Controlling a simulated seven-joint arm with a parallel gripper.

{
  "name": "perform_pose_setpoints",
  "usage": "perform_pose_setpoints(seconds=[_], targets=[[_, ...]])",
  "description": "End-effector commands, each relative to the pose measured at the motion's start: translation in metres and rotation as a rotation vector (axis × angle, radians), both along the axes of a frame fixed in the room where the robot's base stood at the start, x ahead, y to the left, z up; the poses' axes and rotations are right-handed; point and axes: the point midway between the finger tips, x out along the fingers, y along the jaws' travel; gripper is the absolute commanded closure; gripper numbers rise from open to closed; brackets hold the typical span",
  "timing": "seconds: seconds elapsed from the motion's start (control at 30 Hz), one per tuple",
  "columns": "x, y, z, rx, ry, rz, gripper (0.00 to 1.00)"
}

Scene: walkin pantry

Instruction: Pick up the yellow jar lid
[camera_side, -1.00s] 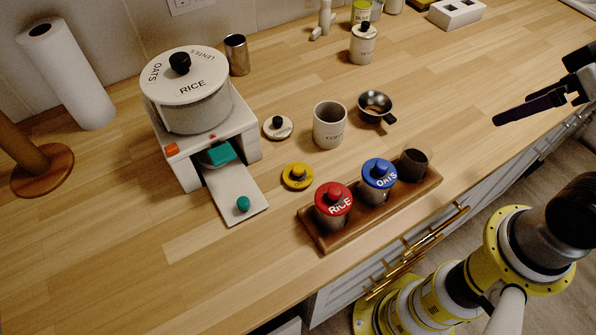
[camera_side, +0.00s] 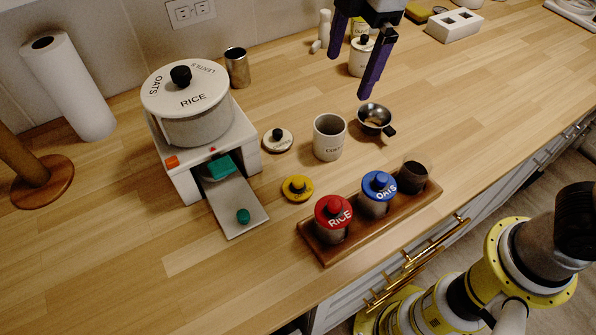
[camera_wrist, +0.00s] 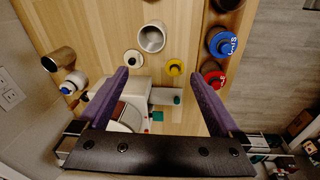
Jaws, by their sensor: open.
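The yellow jar lid (camera_side: 297,189) lies flat on the wooden counter, with a dark knob on top. It is left of the red-lidded RICE jar and in front of the white lid. In the wrist view the yellow lid (camera_wrist: 174,68) shows near the line between my fingertips, well below them. My gripper (camera_side: 348,77) has two purple fingers, spread wide with nothing between them. It is in the air above the counter, behind and to the right of the yellow lid. The wrist view shows the open gripper (camera_wrist: 158,75) too.
A wooden tray (camera_side: 316,251) holds the red-lidded RICE jar (camera_side: 333,213), blue-lidded OATS jar (camera_side: 377,194) and a dark cup (camera_side: 413,175). A white lid (camera_side: 278,139), cream mug (camera_side: 329,140) and metal strainer (camera_side: 375,119) stand behind. The dispenser (camera_side: 212,135) is left. The front left counter is clear.

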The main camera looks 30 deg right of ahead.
Motion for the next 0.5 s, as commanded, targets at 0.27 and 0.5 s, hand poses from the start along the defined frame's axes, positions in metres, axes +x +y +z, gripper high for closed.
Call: perform_pose_setpoints(seconds=[0.27, 0.5], targets=[[-0.008, 0.082, -0.065, -0.076, 0.110, 0.171, 0.00], [-0.014, 0.089, -0.090, -0.084, 0.119, 0.191, 0.00]])
